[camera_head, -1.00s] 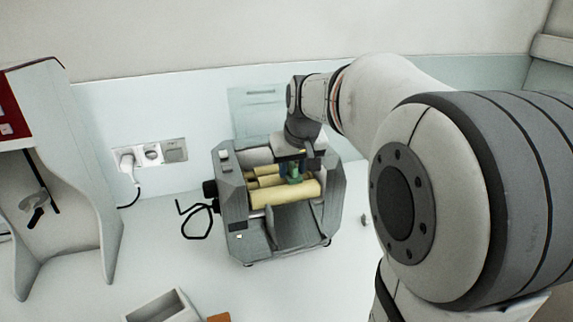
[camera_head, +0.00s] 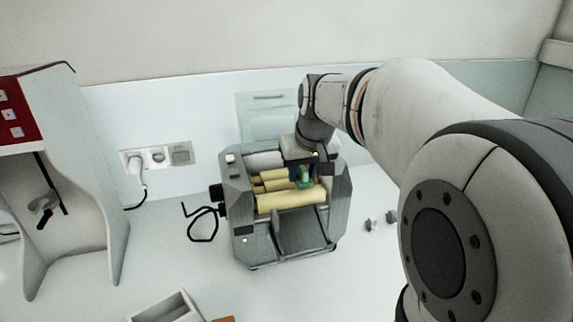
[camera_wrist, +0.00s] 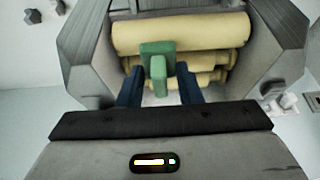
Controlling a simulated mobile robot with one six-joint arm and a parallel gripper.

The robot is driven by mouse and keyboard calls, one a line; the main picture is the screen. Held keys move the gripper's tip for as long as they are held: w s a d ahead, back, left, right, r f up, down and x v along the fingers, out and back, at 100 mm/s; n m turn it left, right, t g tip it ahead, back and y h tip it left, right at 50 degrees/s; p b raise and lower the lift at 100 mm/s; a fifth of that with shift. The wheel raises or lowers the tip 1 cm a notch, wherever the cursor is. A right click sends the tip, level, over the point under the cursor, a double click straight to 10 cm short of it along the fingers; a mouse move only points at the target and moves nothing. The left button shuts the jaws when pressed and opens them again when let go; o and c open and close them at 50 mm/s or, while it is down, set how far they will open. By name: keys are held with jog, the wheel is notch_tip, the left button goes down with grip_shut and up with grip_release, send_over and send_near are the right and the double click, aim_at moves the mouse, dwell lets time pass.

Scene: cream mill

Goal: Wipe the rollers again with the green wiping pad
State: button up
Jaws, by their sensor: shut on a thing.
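The cream mill (camera_head: 243,222) is a grey machine on the white table with several pale yellow rollers (camera_head: 290,198). The rollers also show at the top of the wrist view (camera_wrist: 195,35). My gripper (camera_head: 303,178) is over the rollers. In the wrist view its blue fingers (camera_wrist: 160,92) are shut on the green wiping pad (camera_wrist: 157,48). The pad lies over the rollers in that view. Whether it presses on them I cannot tell. In the head view the pad (camera_head: 306,183) is small and partly hidden by my gripper.
A white stand with a red panel (camera_head: 12,112) is at the left. A wall socket (camera_head: 157,158) with a plug and a black cable (camera_head: 203,222) are left of the mill. An open box (camera_head: 165,308) is at the front. Small grey pieces (camera_head: 380,220) lie right of the mill.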

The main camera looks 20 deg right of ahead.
jog(key=shift+r+p, duration=2)
jog(key=shift+r, duration=1.15)
jog(key=shift+s+f, duration=0.1)
